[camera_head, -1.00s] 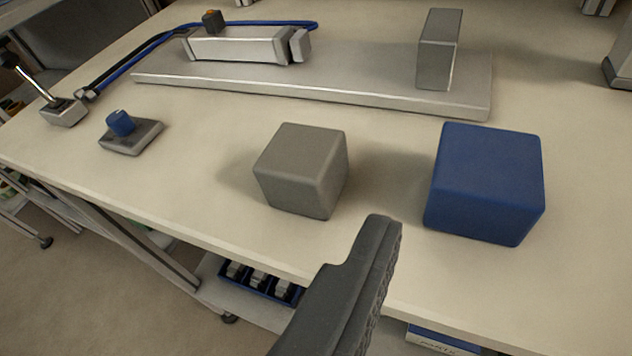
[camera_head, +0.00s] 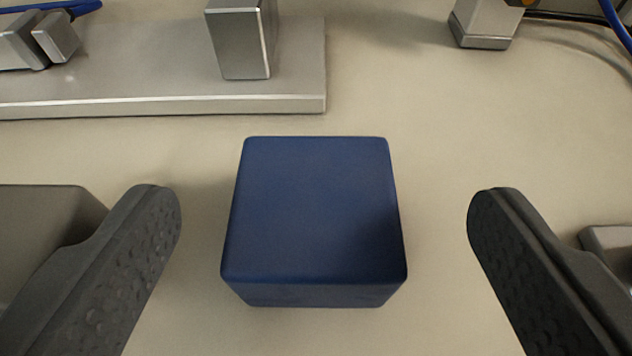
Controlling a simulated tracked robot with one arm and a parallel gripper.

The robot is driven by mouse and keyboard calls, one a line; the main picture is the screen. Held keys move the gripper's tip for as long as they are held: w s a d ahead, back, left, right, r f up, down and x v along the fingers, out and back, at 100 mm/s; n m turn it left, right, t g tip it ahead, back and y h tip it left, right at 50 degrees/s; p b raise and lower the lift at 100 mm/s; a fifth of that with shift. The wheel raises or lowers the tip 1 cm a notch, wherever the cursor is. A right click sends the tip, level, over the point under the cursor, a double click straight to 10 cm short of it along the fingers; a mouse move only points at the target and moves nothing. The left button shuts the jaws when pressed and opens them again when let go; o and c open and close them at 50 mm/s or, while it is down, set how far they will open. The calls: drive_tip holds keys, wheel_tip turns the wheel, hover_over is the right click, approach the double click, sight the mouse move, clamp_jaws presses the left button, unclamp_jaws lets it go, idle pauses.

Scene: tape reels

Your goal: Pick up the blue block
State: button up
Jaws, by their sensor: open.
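The blue block (camera_head: 315,210) is a cube with rounded edges. It stands on the pale tabletop in the middle of the view. My gripper (camera_head: 324,225) is open, with one dark, textured finger on each side of the block. Clear gaps show between both fingers and the block, and neither finger touches it. The block's top and front faces show.
A grey block (camera_head: 45,225) stands at the left, partly hidden by the left finger. A metal plate (camera_head: 160,103) with an upright metal block (camera_head: 242,40) lies behind. A metal part (camera_head: 610,245) shows behind the right finger.

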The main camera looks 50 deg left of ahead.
sight(316, 196)
drive_tip(key=shift+f+b+x, duration=0.15)
drive_tip(key=shift+b+x, duration=0.15)
drive_tip(key=shift+x, duration=1)
drive_tip(key=shift+f+b+x, duration=0.2)
drive_tip(key=shift+b+x, duration=0.05)
drive_tip(key=shift+x, duration=1)
drive_tip(key=shift+s, duration=0.2)
drive_tip(key=c, duration=1.2)
